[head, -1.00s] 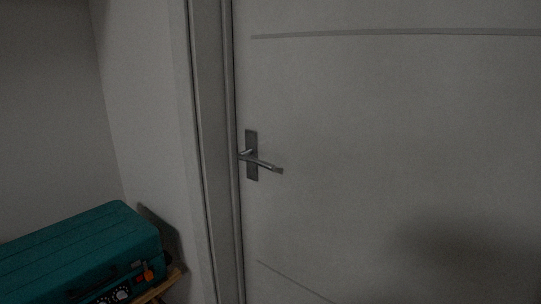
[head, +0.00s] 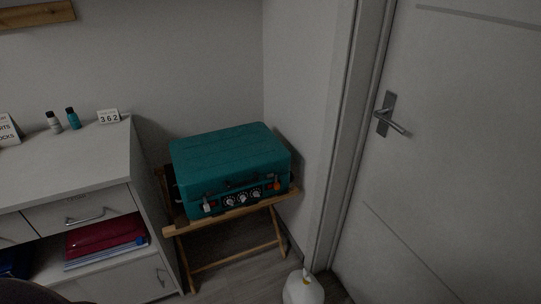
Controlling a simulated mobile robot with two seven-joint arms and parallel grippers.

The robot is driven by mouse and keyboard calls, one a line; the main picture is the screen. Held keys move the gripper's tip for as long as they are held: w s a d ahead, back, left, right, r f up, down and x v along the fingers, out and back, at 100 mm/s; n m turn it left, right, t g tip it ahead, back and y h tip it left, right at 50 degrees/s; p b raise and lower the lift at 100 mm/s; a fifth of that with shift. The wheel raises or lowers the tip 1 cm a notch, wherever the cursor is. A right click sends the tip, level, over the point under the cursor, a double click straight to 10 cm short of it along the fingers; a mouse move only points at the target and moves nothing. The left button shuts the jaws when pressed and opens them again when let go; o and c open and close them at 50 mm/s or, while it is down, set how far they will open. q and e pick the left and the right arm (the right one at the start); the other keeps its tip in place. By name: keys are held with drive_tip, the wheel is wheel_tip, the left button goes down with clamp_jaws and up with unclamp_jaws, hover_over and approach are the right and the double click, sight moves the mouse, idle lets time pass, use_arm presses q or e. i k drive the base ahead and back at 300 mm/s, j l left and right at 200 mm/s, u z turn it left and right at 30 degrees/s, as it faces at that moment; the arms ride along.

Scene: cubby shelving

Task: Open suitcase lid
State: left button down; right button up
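The teal suitcase (head: 228,152) stands on a small wooden folding rack in the corner, in the middle of the head view. Its lid looks shut. Its front side faces me, with a dark handle, several round dials and small latch-like parts at the left and right. Neither of my grippers is in the head view.
A white cabinet (head: 143,190) with drawers stands left of the suitcase. The wooden rack (head: 235,211) has thin legs on the floor. A white door (head: 455,150) with a lever handle is at the right. A white rounded object (head: 303,290) is at the bottom edge.

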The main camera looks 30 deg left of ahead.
sight(208, 165)
drive_tip(key=i+j+u, duration=0.15)
drive_tip(key=i, duration=0.35)
drive_tip(key=j+u, duration=0.1)
drive_tip(key=u, duration=1.45)
